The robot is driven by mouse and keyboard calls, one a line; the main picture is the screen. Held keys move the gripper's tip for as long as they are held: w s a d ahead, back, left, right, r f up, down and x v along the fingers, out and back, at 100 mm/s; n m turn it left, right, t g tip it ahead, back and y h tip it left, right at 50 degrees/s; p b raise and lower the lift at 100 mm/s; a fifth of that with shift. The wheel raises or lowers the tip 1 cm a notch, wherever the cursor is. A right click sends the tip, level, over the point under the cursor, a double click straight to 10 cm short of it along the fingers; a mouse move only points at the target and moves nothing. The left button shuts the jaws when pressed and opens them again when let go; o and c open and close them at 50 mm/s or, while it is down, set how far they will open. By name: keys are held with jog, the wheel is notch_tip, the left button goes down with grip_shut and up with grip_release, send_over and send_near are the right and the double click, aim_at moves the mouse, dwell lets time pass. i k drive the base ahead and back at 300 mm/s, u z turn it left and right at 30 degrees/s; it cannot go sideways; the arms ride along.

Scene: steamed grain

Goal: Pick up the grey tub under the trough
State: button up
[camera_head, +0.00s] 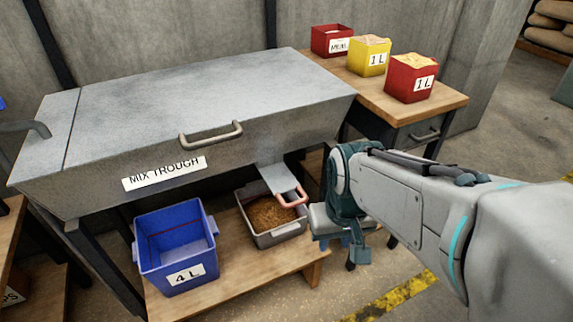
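The grey tub (282,235) stands on the low wooden shelf under the mix trough (200,110) and holds brown grain (270,213). A metal slide plate with a pink handle (291,198) sticks out from the trough above the tub and hides part of its back right side. My gripper (336,240) is just right of the tub, apart from it in the picture. Its fingers point downward, and I cannot tell how far they are parted. No object shows clearly between them.
A blue bin marked 4 L (178,248) stands left of the tub on the same shelf (235,278). The trough's lid and front overhang the shelf. A side table (440,104) at the back right holds one yellow and two red boxes. Open floor lies in front.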

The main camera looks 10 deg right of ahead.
aim_at(270, 224)
jog(key=z, duration=0.15)
jog(key=k, duration=0.9)
jog(key=u, duration=0.65)
